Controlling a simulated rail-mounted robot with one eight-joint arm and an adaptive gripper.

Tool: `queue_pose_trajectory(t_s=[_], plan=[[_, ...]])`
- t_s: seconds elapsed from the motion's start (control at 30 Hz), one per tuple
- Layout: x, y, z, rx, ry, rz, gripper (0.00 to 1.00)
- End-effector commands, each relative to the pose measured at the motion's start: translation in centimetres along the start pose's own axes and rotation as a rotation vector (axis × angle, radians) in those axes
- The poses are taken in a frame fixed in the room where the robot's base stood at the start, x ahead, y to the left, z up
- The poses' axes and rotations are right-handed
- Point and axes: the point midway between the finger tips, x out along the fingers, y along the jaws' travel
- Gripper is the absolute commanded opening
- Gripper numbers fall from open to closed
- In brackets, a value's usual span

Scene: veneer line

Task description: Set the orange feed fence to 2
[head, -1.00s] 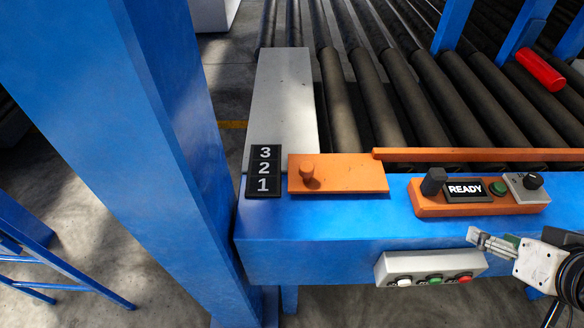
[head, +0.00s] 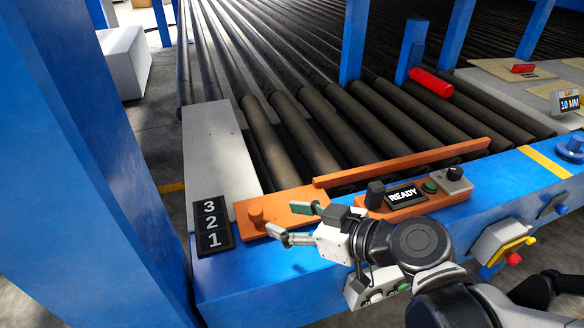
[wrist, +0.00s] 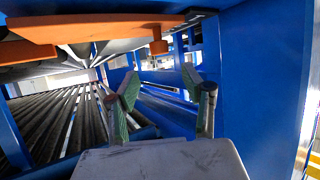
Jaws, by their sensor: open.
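The orange feed fence shows in the head view as a flat plate (head: 287,205) with a round orange knob (head: 256,214) at its left end and a long bar (head: 400,162) along the rollers. A black scale (head: 213,226) marked 3, 2, 1 from back to front stands left of the plate. I cannot tell exactly which number the fence is set to. My gripper (head: 281,218) is open and empty, right of the knob, its fingers pointing left and partly covering the plate. In the wrist view the knob (wrist: 159,47) appears ahead, above and between the spread fingers (wrist: 159,88).
A READY panel (head: 404,195) with a black knob and green button sits right of the plate, close to my arm. A button box (head: 378,290) is on the blue beam's front face. A blue post (head: 95,150) rises at left. Rollers (head: 270,140) extend behind.

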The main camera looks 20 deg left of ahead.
Motion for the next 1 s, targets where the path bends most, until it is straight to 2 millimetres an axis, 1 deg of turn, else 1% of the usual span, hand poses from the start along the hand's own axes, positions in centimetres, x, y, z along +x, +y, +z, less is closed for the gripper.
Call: queue_pose_trajectory(t_s=[0.03,0.2,0.4,0.5,0.7,1.0], plan=[[1.0,-0.1,0.2,-0.003,-0.001,-0.004,0.44],[3.8,0.0,0.2,-0.002,0.0,-0.002,0.44],[7.0,-0.1,0.1,-0.001,-0.001,-0.002,0.44],[8.2,0.0,0.1,-0.002,-0.001,-0.001,0.44],[9.6,0.0,0.1,0.0,-0.001,0.0,0.44],[9.7,0.0,0.0,0.0,-0.001,0.001,0.44]])
